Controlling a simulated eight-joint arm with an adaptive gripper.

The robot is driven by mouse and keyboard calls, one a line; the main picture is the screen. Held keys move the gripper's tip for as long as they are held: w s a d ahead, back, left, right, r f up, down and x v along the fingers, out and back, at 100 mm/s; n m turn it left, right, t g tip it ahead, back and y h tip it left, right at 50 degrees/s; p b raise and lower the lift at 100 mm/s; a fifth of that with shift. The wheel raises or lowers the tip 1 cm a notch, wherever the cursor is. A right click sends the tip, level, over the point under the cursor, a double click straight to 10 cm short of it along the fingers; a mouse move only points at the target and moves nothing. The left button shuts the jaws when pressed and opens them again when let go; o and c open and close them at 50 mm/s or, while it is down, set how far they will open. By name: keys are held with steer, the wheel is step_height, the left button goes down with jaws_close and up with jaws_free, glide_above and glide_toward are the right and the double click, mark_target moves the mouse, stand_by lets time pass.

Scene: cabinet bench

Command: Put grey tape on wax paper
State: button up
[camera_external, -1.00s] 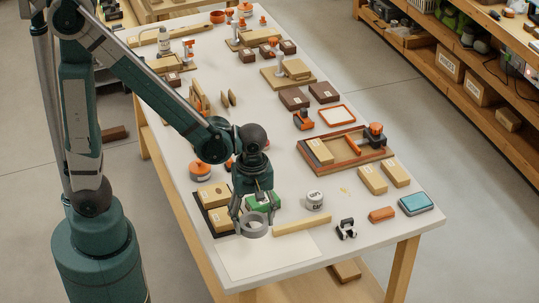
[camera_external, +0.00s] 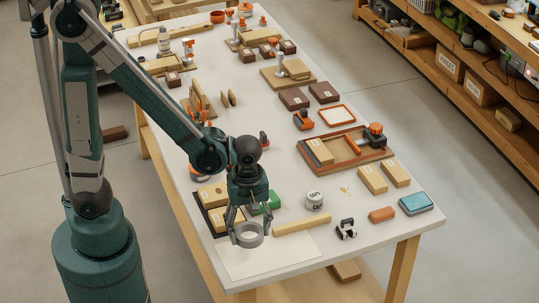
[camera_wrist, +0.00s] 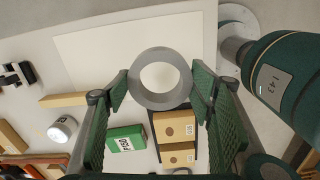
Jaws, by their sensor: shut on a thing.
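The grey tape (camera_external: 249,242) is a ring-shaped roll. My gripper (camera_external: 248,236) is shut on it, and the ring hangs between the two fingers. In the wrist view the tape (camera_wrist: 160,101) sits between the fingertips, with white paper visible through and beyond its hole. The wax paper (camera_external: 268,262) is a pale flat sheet at the near end of the bench. In the external view the tape overlaps the sheet's back-left part; whether it touches the sheet I cannot tell. The wax paper (camera_wrist: 110,45) fills the upper middle of the wrist view.
A wooden strip (camera_external: 302,224) lies along the sheet's back edge. A green box (camera_external: 270,203) and tan boxes on a dark tray (camera_external: 209,222) stand behind the gripper. A white can (camera_external: 314,200) and a black-and-white item (camera_external: 346,229) are to the right. The sheet's front is clear.

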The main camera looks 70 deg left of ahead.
mark_target(249, 232)
steer(key=shift+f+b, duration=0.4)
steer(key=shift+f, duration=1.4)
steer(key=shift+f+b, duration=0.6)
steer(key=shift+f, duration=1.5)
steer(key=shift+f, duration=0.15)
steer(key=o, duration=0.9)
steer(key=shift+r, duration=0.25)
steer(key=shift+r+p, duration=1.6)
steer(key=shift+r, duration=4.35)
